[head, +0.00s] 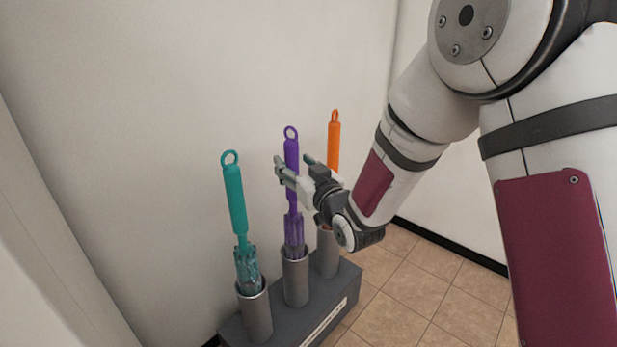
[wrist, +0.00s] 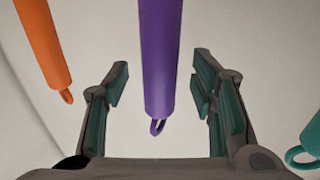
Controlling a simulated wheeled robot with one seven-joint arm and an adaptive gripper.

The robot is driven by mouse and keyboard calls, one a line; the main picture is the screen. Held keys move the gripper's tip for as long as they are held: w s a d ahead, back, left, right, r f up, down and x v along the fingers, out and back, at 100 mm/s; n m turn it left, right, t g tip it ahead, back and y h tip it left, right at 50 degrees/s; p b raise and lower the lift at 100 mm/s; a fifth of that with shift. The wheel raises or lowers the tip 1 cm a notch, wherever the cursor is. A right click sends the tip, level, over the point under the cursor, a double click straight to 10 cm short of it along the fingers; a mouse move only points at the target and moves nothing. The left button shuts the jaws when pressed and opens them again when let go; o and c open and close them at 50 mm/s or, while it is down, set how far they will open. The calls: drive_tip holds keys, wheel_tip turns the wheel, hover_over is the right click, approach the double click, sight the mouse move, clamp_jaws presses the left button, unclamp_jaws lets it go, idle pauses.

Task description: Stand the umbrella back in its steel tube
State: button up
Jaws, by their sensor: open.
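A purple umbrella (head: 292,156) stands upright in the middle steel tube (head: 295,278) of a dark stand. A teal umbrella (head: 236,200) stands in the left tube (head: 256,312), and an orange umbrella (head: 333,143) in the right tube (head: 327,255). My gripper (head: 292,172) is at the purple handle's height. In the wrist view the purple handle (wrist: 160,60) lies between the open fingers (wrist: 160,88), with a gap on each side. The orange handle (wrist: 44,45) is at upper left and the teal loop (wrist: 302,157) at the right edge. The orange umbrella's lower part is partly hidden by my gripper.
The dark stand (head: 335,306) with a pale label (head: 325,322) sits on the tiled floor (head: 400,310). A plain wall (head: 150,110) is close behind the umbrellas. Open floor lies right of the stand. The neighbouring umbrellas stand close on both sides.

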drive_tip(key=v, duration=1)
drive_tip(key=shift+w, duration=0.1)
drive_tip(key=s+d+r+m+g+h, duration=0.1)
drive_tip(key=s+d+m+g+h, duration=0.15)
drive_tip(key=s+d+h, duration=0.4)
drive_tip(key=s+d+m+g+h, duration=0.1)
drive_tip(key=s+d+g+h, duration=0.2)
drive_tip(key=d, duration=0.6)
drive_tip(key=s+d+r+m+g+p, duration=0.1)
drive_tip(key=s+d+g, duration=0.15)
drive_tip(key=s, duration=0.75)
drive_tip(key=s+d+r+m+g, duration=0.15)
drive_tip(key=s+g, duration=0.25)
drive_tip(key=s, duration=0.6)
drive_tip(key=s+d+r+m+g+p, duration=0.1)
drive_tip(key=s+d+g, duration=0.15)
drive_tip(key=s, duration=0.75)
wheel_tip(320, 180, up, 40)
drive_tip(key=t+p, duration=0.3)
drive_tip(key=p, duration=3.4)
drive_tip(key=shift+w+a+f+n, duration=0.15)
drive_tip(key=shift+w+a+n, duration=0.1)
drive_tip(key=shift+w+n, duration=0.05)
